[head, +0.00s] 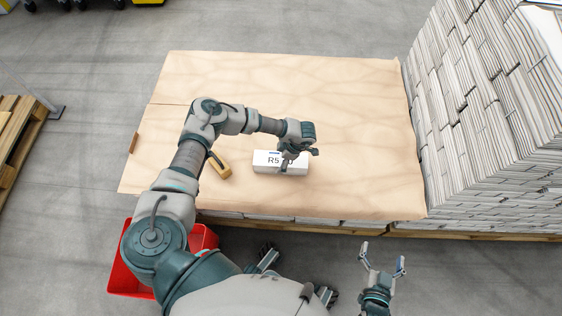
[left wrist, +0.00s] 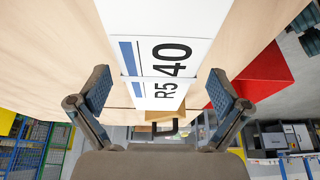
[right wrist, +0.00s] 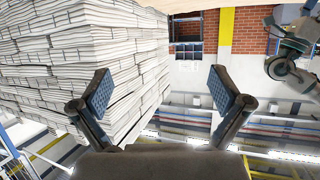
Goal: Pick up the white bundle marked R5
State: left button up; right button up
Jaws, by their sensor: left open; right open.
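The white bundle marked R5 (head: 264,168) lies on the brown paper-covered table top, near its front edge. My left gripper (head: 297,159) is above the bundle's right part, with its fingers pointing down and hiding some of the label. In the left wrist view the bundle (left wrist: 170,20) shows a label with R5, 40 and a blue stripe, in line with the gap between the open fingers (left wrist: 164,92). I cannot tell whether the fingers touch it. My right gripper (head: 383,258) is open and empty in front of the table; its fingers also show in the right wrist view (right wrist: 160,92).
A tan block with a dark handle (head: 219,170) lies left of the bundle. A tall stack of newspapers (head: 470,130) stands along the table's right side. A red bin (head: 122,273) is at the front left, a wooden pallet (head: 18,125) further left. The table's back is clear.

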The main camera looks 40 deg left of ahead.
pick_arm(q)
notch_tip(320, 180, down, 4)
jog(key=shift+a+f+b, duration=0.1)
jog(key=shift+a+b, duration=0.05)
jog(key=shift+b, duration=0.75)
jog(key=shift+s+f, duration=0.1)
jog(key=shift+f, duration=0.1)
jog(key=shift+a, duration=0.45)
jog(key=c, duration=0.8)
jog(key=shift+s, duration=0.1)
jog(key=c, duration=0.4)
jog(key=shift+d, duration=0.1)
jog(key=c, duration=0.4)
jog(key=shift+d, duration=0.2)
jog(key=shift+c, duration=0.6)
pick_arm(e)
jog(key=r+t, duration=0.1)
jog(key=w+r+t, duration=0.1)
jog(key=r, duration=0.1)
jog(key=r+t+y, duration=0.1)
jog(key=shift+w+a+r+t, duration=0.2)
jog(key=shift+w+r+t, duration=0.1)
jog(key=shift+w+t, duration=0.1)
